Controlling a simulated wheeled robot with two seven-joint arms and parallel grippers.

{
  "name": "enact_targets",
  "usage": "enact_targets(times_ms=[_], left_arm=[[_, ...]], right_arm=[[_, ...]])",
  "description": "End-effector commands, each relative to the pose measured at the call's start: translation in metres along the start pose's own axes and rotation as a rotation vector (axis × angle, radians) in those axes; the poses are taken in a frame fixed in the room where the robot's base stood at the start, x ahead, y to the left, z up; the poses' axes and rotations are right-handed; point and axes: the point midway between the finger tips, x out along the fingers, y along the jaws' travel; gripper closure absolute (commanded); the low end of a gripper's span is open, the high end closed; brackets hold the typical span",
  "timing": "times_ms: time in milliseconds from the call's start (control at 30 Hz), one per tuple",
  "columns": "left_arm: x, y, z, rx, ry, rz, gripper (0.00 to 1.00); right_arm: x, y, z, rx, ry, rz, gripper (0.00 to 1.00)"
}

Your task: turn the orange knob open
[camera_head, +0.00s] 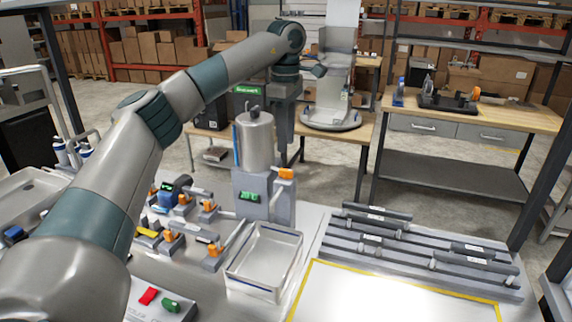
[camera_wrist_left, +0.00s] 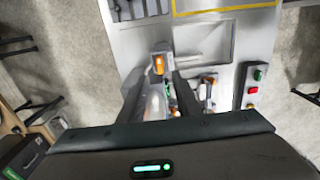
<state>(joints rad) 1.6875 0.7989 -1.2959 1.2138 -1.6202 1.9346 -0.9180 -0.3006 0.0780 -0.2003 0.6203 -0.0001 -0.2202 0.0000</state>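The orange knob (camera_head: 286,173) sits on top of a grey post beside the metal cylinder dispenser (camera_head: 254,142). In the left wrist view an orange knob (camera_wrist_left: 158,64) shows just beyond and between my left fingertips. My left gripper (camera_wrist_left: 160,80) is open, with a finger on each side and nothing held. In the head view my left arm reaches over from the left, and its gripper (camera_head: 285,145) points down behind the dispenser, close to the knob. Contact cannot be told. My right gripper is not in view.
An empty clear tray (camera_head: 234,278) stands in front of the post. Several small fittings with orange parts (camera_head: 169,238) lie to its left. A rack of dark bars (camera_head: 350,245) is at the right. A box with red and green buttons (camera_head: 158,314) is at the front.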

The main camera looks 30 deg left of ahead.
Motion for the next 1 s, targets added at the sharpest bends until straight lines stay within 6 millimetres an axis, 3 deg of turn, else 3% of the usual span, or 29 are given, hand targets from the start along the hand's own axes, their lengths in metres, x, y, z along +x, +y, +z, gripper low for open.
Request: enact_targets(times_ms=[300, 500, 967, 1000], left_arm=[[0.052, -0.001, 0.000, 0.000, 0.002, -0.003, 0.70], [0.076, -0.001, 0.000, -0.001, 0.001, -0.002, 0.70], [0.088, 0.000, 0.000, 0.000, 0.000, 0.000, 0.70], [0.088, 0.000, 0.000, 0.000, 0.000, 0.000, 0.77]], right_arm=[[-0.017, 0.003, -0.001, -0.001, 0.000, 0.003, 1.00], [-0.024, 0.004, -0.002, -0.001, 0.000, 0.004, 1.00], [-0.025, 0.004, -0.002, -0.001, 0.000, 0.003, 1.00], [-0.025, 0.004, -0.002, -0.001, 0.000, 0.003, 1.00]])
